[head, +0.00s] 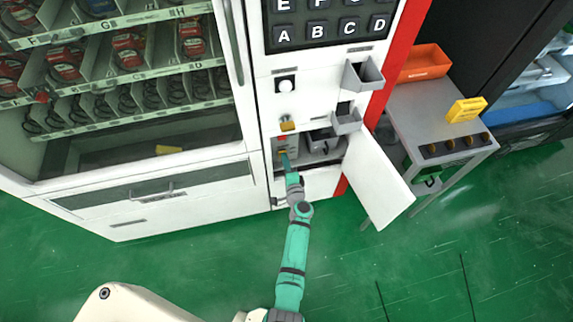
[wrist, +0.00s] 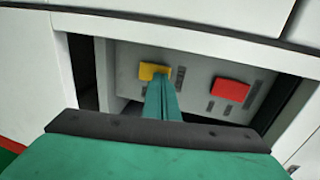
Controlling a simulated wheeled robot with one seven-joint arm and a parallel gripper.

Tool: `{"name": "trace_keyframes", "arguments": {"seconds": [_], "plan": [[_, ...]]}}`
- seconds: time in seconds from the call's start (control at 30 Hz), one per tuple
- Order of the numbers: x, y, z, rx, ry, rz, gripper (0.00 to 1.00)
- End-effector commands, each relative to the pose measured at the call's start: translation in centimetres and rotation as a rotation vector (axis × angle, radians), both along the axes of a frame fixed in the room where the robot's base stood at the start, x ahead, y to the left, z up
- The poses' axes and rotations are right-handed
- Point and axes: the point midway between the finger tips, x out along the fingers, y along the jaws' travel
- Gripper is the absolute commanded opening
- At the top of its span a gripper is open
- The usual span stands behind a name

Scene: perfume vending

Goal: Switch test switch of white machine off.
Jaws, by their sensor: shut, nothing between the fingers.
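The white machine (head: 190,180) is a vending machine with its small lower compartment open. A grey panel inside holds a yellow switch (wrist: 150,70) and a red switch (wrist: 231,90); the red one also shows in the head view (head: 281,138). Their labels are too small to read, so I cannot tell which is the test switch. My gripper (wrist: 163,84) is shut and empty. Its fingertips are at the yellow switch and cover part of it; I cannot tell whether they touch. In the head view my gripper (head: 287,160) reaches into the compartment's left side.
The open white compartment door (head: 377,182) swings out to the right of my arm. A metal table (head: 410,120) with an orange bin (head: 425,62) and a yellow box (head: 466,109) stands beyond it. The green floor in front is clear.

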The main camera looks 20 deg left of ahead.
Motion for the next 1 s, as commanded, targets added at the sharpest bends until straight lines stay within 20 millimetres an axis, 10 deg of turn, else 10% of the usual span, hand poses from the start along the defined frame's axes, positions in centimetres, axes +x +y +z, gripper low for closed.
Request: {"name": "trace_keyframes", "arguments": {"seconds": [0.67,1.0], "plan": [[0.4,0.2,0.3,-0.001,0.001,0.000,0.00],[-3.0,-1.9,1.1,-0.001,0.000,0.011,0.00]]}}
